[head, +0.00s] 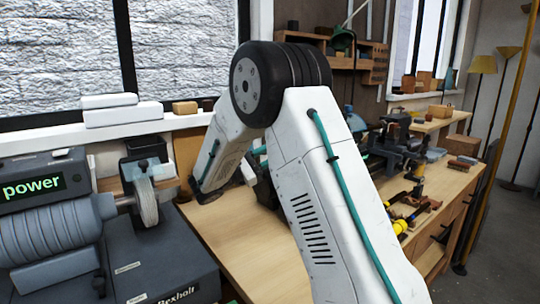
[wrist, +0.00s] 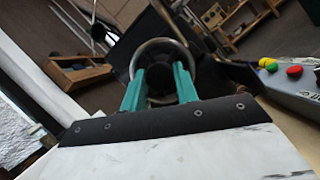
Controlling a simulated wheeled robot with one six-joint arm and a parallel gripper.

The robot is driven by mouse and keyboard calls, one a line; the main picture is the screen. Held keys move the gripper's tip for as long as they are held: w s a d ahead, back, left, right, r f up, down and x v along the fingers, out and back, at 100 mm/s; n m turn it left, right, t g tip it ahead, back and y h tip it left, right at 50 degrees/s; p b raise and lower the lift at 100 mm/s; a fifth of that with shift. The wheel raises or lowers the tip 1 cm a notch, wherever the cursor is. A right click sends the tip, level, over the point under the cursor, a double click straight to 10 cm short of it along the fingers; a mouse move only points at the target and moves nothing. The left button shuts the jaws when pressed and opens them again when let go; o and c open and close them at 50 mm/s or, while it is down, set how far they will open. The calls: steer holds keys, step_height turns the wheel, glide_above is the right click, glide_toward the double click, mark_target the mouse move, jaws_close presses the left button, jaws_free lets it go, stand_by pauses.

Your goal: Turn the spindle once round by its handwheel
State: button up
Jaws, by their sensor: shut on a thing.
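The handwheel (wrist: 163,41), a pale metal ring, stands at the top middle of the wrist view. My gripper (wrist: 160,74) has two teal fingers over the lower part of the ring, shut on its near rim. The fingers and the gripper's dark edge hide the bottom of the wheel. The spindle behind the wheel is dark and I cannot make it out.
A grey panel with red, green and yellow buttons (wrist: 292,75) lies to the right of the wheel in the wrist view. In the head view a grey machine with a "power" display (head: 35,186) stands at left. The wooden bench (head: 225,232) is bare below my arm.

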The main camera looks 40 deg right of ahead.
steer(key=shift+s+r+m+t+y, duration=0.15)
steer(key=shift+m+t+y, duration=1.15)
steer(key=shift+m, duration=4.1)
steer(key=shift+s+r+m+t+y, duration=0.15)
steer(key=shift+m+t+y, duration=1.1)
steer(key=shift+m, duration=4.15)
steer(key=shift+s+r+m+t+y, duration=0.15)
steer(key=shift+m+t+y, duration=1.15)
steer(key=shift+m, duration=4.1)
steer(key=shift+w+m+t+h, duration=0.1)
steer(key=shift+m+t+h, duration=0.15)
steer(key=shift+m+t, duration=0.2)
steer(key=o, duration=1)
